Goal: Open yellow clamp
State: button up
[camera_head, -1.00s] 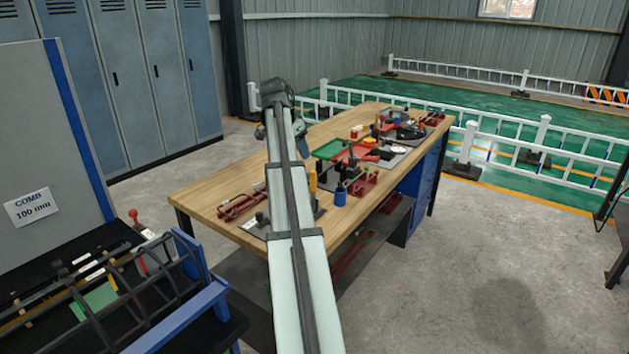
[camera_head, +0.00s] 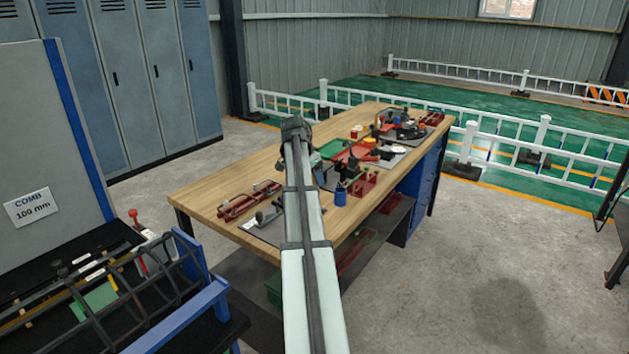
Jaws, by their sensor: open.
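My arm reaches forward over the wooden workbench and hides part of its top. My gripper (camera_head: 318,172) is at the far end of the arm, just right of the upper link and over the bench. It is open, but its fingers are small and mostly hidden behind the arm, and I see nothing held. I cannot make out the yellow clamp now; the arm covers the place where a yellow upright part stood earlier. A grey and black toggle clamp (camera_head: 268,214) sits left of the arm near the bench's front edge.
On the workbench (camera_head: 205,196) are red clamps (camera_head: 248,200), a blue cup (camera_head: 340,194), a green tray (camera_head: 328,149) and a red tray (camera_head: 355,153). A rebar cage (camera_head: 120,290) in a blue-ended frame stands at front left.

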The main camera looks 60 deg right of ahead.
jog(key=shift+x, duration=0.8)
jog(key=shift+c, duration=0.5)
grip_shut()
